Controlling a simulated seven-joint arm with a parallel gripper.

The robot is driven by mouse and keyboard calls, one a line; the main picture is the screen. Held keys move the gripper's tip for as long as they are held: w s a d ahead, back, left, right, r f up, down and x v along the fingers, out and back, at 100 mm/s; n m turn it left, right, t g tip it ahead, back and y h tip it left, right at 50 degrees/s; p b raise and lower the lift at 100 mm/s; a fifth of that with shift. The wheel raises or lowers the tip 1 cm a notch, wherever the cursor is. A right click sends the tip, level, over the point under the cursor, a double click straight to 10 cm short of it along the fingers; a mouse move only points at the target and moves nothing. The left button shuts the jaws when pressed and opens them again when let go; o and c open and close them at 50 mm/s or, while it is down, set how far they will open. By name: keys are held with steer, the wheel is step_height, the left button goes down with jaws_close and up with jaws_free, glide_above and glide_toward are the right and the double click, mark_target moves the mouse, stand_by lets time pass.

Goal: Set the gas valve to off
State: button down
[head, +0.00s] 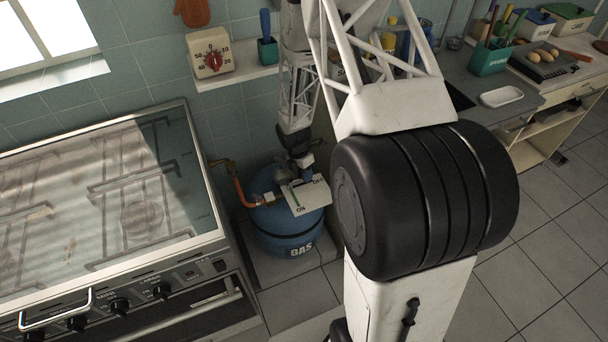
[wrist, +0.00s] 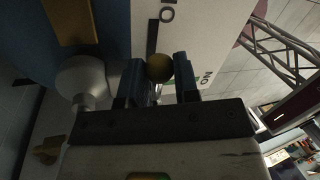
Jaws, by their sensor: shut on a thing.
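The blue gas bottle (head: 288,243), lettered GAS, stands on the floor beside the stove. A white plate (head: 312,197) on its top bears ON at the near side and lettering that looks like OFF at the far right. My gripper (head: 304,172) is over the plate, reaching down from above. In the wrist view my gripper (wrist: 159,82) has its fingers on either side of the gas valve's round brass knob (wrist: 159,67), shut on the valve. The fingers hide part of the valve, so I cannot tell its exact setting.
An orange hose (head: 240,192) runs from the wall pipe to the bottle top. The stove (head: 205,245) stands close on the left. A shelf with a red-dialled timer (head: 210,53) is on the wall above. Open tiled floor (head: 540,250) lies to the right.

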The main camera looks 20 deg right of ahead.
steer(key=c, duration=0.8)
jaws_free()
steer(key=shift+c, duration=0.2)
steer(key=v, duration=0.7)
steer(key=shift+r, duration=0.4)
steer(key=shift+w+a+r, duration=0.1)
steer(key=shift+w, duration=0.05)
